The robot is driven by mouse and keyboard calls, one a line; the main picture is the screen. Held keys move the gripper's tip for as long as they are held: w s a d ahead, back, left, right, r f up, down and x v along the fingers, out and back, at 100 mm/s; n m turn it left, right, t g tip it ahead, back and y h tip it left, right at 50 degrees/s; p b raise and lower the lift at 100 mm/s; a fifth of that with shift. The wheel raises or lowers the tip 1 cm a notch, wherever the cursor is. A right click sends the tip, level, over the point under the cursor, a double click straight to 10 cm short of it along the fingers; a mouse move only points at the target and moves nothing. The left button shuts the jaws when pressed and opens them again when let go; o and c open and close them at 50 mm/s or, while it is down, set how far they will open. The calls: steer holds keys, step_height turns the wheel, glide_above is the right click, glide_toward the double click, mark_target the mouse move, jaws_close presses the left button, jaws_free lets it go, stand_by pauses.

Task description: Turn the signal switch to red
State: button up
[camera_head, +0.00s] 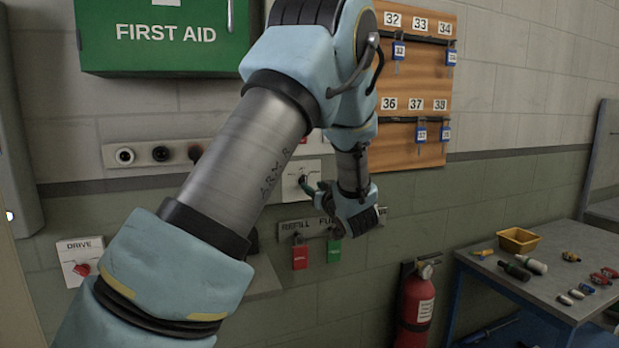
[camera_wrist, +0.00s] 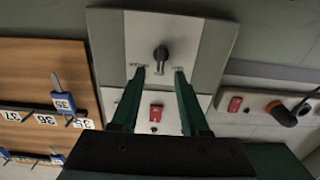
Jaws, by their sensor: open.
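A black knob (camera_wrist: 161,54) sits on a pale wall plate (camera_wrist: 205,45) in the wrist view; I take it for the signal switch. Its narrow pointer faces down in that picture, toward my gripper. Small markings flank it, too small to read. My gripper (camera_wrist: 160,71) is open, its two green fingertips left and right of the pointer's end, with visible gaps and nothing held. In the head view the plate (camera_head: 312,168) is partly hidden by my gripper (camera_head: 306,185), which is close to the knob.
A red part (camera_wrist: 156,113) shows between my fingers on an adjoining plate. A socket strip (camera_head: 160,154) and a DRIVE switch (camera_head: 82,269) are left. Red (camera_head: 300,256) and green tags (camera_head: 334,250) hang below. A key board (camera_head: 418,85), fire extinguisher (camera_head: 416,305) and cluttered table (camera_head: 490,268) stand right.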

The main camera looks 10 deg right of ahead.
mark_target(305, 181)
steer(key=shift+w+a+p, duration=0.2)
steer(key=shift+w+p, duration=0.25)
steer(key=shift+w, duration=0.85)
steer(key=shift+w+a+p, duration=0.2)
steer(key=shift+w+p, duration=0.25)
steer(key=shift+w, duration=0.85)
jaws_close()
